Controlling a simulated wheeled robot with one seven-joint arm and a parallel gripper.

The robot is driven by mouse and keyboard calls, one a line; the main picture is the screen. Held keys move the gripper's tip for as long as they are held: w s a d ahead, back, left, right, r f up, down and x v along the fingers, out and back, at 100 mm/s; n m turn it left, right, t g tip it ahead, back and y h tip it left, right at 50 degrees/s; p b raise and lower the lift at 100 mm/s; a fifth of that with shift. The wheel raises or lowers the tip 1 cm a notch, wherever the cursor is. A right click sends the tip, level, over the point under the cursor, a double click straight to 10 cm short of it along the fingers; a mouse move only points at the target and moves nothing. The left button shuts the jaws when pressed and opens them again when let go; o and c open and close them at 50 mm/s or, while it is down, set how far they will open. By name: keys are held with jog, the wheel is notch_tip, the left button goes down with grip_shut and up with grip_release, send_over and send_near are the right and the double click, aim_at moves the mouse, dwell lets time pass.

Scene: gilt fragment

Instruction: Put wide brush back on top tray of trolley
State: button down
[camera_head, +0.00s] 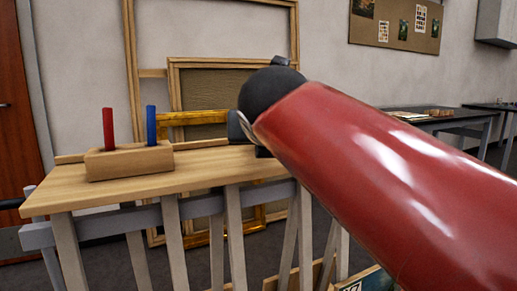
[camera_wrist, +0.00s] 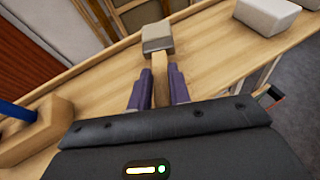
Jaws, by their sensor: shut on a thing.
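My gripper (camera_wrist: 158,72) shows in the wrist view, its two purple fingers closed on either side of a wooden handle. The handle belongs to a tool with a wide grey head, which I take to be the wide brush (camera_wrist: 157,37). The head points away from my gripper, over the wooden top (camera_wrist: 205,60); I cannot tell whether it touches it. In the head view my red arm hides most of the gripper and the brush. I cannot make out a separate trolley; the slatted grey stand with a wooden top (camera_head: 215,172) fills the foreground.
A wooden block (camera_head: 130,161) holding a red stick (camera_head: 108,129) and a blue stick (camera_head: 152,125) stands on the left of the top. A pale grey block (camera_wrist: 267,15) lies beyond the brush. Frames (camera_head: 150,74) lean against the wall behind. Dark tables (camera_head: 435,121) stand at right.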

jog(key=shift+f, duration=1.1)
jog(key=shift+f, duration=0.1)
jog(key=c, duration=1.3)
grip_release()
